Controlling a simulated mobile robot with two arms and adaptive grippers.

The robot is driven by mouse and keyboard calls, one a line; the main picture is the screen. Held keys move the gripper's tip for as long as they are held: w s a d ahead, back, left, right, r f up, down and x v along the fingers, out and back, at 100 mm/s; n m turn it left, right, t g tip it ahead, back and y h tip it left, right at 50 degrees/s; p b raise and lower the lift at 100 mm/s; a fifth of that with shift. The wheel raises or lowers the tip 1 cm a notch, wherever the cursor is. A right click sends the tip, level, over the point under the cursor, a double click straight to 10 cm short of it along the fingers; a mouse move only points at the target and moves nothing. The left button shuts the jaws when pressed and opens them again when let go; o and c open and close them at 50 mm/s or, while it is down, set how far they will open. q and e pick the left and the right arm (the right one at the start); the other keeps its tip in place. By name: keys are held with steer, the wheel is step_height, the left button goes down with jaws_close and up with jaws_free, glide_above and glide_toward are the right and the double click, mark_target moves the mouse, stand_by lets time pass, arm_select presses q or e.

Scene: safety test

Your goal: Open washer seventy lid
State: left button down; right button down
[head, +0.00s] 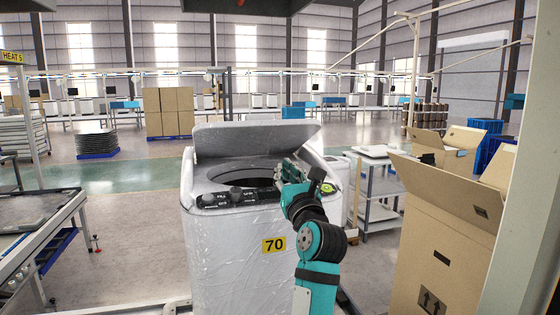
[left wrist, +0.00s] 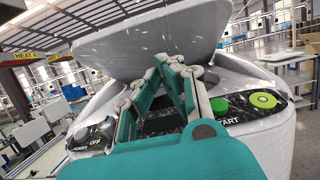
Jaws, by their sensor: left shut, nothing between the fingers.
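The white washer (head: 235,255) stands in the middle of the head view, with a yellow "70" label (head: 274,244) on its front. Its lid (head: 255,139) is raised and tilted back, and the dark drum opening (head: 245,171) shows below it. The lid (left wrist: 150,38) also fills the upper part of the left wrist view. My left gripper (head: 287,168) is shut and empty above the right side of the opening, behind the control panel. In the left wrist view its fingertips (left wrist: 178,66) point toward the lid's underside; I cannot tell whether they touch it. My right gripper is not in view.
The control panel has a green START button (left wrist: 219,104) and a dark knob (head: 236,193). A tall open cardboard box (head: 440,240) stands close on the right, with a metal cart (head: 378,205) behind it. A work table (head: 35,230) stands at left. Floor between table and washer is clear.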

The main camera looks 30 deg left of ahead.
arm_select(q)
steer(key=p, duration=0.3)
glide_toward(269, 130)
steer(key=shift+w+a+f, duration=0.35)
steer(key=shift+a, duration=0.15)
steer(key=shift+w+a+f, duration=0.35)
steer(key=shift+a+f, duration=0.05)
steer(key=shift+a, duration=0.1)
steer(key=r+p, duration=0.1)
steer(key=w+a+r+p, duration=0.1)
steer(key=r+p, duration=0.1)
steer(key=shift+w+a, duration=0.2)
steer(key=shift+w, duration=0.05)
steer(key=shift+w, duration=0.1)
